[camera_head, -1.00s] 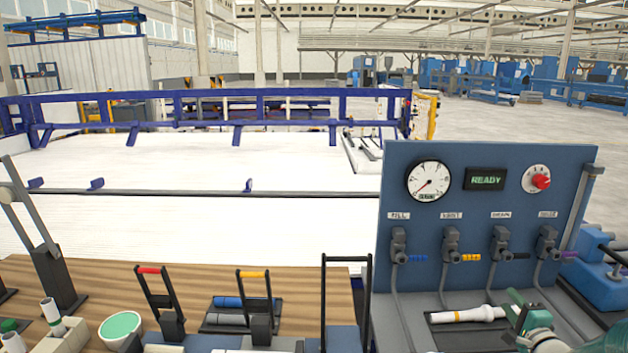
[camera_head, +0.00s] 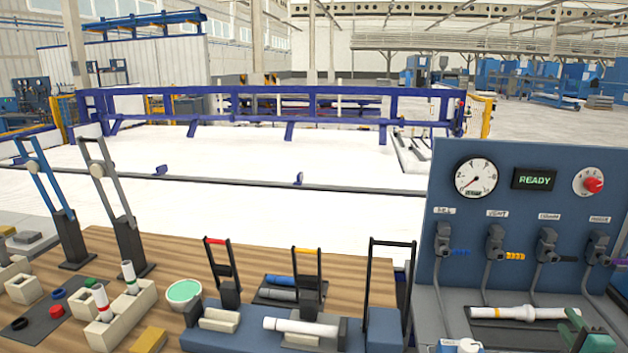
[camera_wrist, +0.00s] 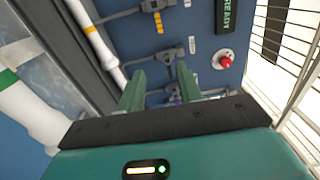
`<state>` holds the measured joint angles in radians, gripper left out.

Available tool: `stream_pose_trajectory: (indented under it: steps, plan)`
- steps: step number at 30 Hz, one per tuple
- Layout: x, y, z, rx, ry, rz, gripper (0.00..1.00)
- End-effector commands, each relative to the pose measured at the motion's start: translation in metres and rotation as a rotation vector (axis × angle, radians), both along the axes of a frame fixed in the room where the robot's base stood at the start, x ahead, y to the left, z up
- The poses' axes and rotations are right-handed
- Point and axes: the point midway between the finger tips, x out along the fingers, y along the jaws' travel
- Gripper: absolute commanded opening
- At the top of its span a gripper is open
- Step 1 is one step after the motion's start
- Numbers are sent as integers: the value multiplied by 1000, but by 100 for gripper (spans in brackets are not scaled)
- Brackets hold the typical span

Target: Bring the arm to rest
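My gripper (camera_wrist: 160,72) shows in the wrist view, with two green fingers apart and nothing seen held between them. It points toward the blue panel, whose valves and hoses lie beyond the fingers. A white pipe with an orange band (camera_wrist: 90,28) lies left of the fingers, apart from them. A larger white pipe with a green band (camera_wrist: 28,115) is nearer the camera at the left edge. In the head view, green parts show at the lower right by the panel's tray; I cannot tell clearly how the fingers stand there.
The blue panel (camera_head: 530,215) with gauge, READY display and red knob stands at right. A white pipe (camera_head: 525,314) lies on its dark tray. Toggle clamps, a white pipe (camera_head: 300,327), a green bowl (camera_head: 184,291) and pipe holders crowd the wooden bench (camera_head: 345,268).

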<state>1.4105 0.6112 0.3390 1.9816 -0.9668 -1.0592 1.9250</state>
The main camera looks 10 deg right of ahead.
Motion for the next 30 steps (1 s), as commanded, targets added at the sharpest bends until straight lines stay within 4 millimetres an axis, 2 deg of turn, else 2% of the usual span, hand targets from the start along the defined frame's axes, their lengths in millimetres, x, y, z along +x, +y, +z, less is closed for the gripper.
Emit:
stream_pose_trajectory:
  steps: [11,17,23,26,30]
  plan:
    - [49,47,26,-217,237,-6,35]
    - [72,93,50,-394,417,0,35]
    - [80,173,85,-634,662,44,35]
    - [71,217,101,-743,778,88,35]
    - [48,281,117,-876,919,188,35]
